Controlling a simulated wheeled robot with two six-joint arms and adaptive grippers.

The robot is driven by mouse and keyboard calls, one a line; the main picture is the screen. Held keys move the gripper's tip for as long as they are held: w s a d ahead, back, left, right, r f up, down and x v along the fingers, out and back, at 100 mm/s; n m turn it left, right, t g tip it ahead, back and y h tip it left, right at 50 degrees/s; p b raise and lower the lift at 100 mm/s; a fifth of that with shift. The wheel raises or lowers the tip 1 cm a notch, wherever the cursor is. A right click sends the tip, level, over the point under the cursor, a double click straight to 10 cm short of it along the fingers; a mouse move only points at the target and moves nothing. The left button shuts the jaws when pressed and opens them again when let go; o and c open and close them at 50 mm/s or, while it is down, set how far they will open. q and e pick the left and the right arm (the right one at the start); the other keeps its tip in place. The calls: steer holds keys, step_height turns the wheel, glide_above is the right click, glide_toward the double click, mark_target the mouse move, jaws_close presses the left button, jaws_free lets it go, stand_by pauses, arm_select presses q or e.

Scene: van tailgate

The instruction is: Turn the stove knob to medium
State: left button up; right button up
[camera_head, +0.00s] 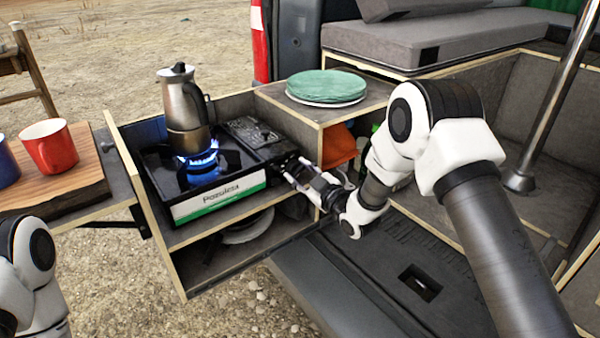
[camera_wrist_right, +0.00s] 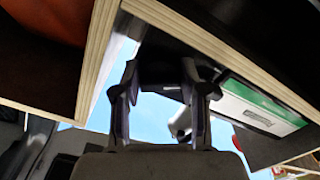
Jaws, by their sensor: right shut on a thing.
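The camping stove (camera_head: 217,199) sits in the pulled-out drawer, dark on top with a white and green front panel. A blue flame (camera_head: 200,165) burns under a metal moka pot (camera_head: 184,100). My right gripper (camera_head: 287,168) reaches in from the right and is shut on the stove knob at the stove's right end. The knob is hidden by the fingers, so its setting cannot be read. In the right wrist view the two fingers (camera_wrist_right: 165,78) close about a dark part, with the stove's green and white panel (camera_wrist_right: 262,108) to the right.
A wooden board (camera_head: 62,186) with a red mug (camera_head: 49,146) and a blue mug (camera_head: 6,163) is at the left. Green plates (camera_head: 326,86) lie on the shelf right of the stove. Wooden drawer and shelf edges closely surround my right gripper. A metal pole (camera_head: 550,100) stands at the right.

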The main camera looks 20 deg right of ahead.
steer(key=m, duration=0.5)
steer(key=shift+a+m, duration=0.1)
steer(key=shift+m, duration=0.2)
steer(key=m, duration=0.5)
steer(key=shift+s+p, duration=0.1)
steer(key=shift+p, duration=0.25)
steer(key=o, duration=1.1)
